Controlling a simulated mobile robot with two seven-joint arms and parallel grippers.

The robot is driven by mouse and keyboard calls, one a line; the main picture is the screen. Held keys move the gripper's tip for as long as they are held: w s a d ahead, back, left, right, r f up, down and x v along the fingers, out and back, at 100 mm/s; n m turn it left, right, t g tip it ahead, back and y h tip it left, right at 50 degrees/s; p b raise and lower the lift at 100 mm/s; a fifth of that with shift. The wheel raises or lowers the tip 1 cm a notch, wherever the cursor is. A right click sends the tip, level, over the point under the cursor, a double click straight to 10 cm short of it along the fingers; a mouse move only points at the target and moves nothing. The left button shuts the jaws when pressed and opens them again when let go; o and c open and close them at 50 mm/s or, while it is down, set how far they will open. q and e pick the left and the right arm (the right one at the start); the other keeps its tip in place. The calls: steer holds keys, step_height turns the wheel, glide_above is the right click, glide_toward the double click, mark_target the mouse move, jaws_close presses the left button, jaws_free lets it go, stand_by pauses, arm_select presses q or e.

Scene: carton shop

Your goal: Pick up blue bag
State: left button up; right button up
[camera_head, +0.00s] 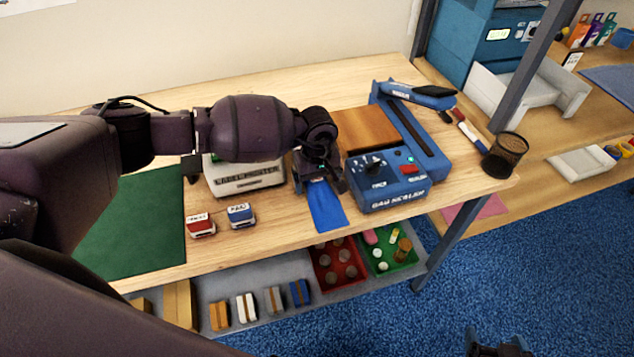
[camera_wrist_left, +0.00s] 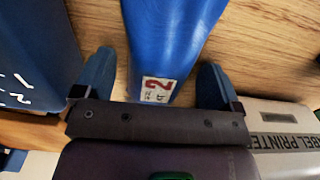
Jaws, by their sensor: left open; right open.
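The blue bag (camera_head: 326,207) lies flat on the wooden table, between the label printer and the bag sealer. Its far part is hidden under my left gripper (camera_head: 320,182) in the head view. In the left wrist view the blue bag (camera_wrist_left: 165,35) runs between the two blue fingers of my left gripper (camera_wrist_left: 157,65), with a small white label bearing a red mark at its near end. The fingers are open, one on each side of the bag, with visible gaps. My right gripper (camera_head: 497,346) is partly in view at the bottom right, over the floor, away from the bag.
The bag sealer (camera_head: 390,192) stands close right of the bag, the label printer (camera_head: 240,180) close left. Red (camera_head: 200,225) and blue (camera_head: 241,215) stampers and a green mat (camera_head: 140,235) lie left. A mesh cup (camera_head: 506,156) stands near the right end.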

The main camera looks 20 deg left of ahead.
arm_select(q)
steer(key=c, duration=1)
steer(key=shift+r, duration=0.1)
steer(key=shift+c, duration=0.2)
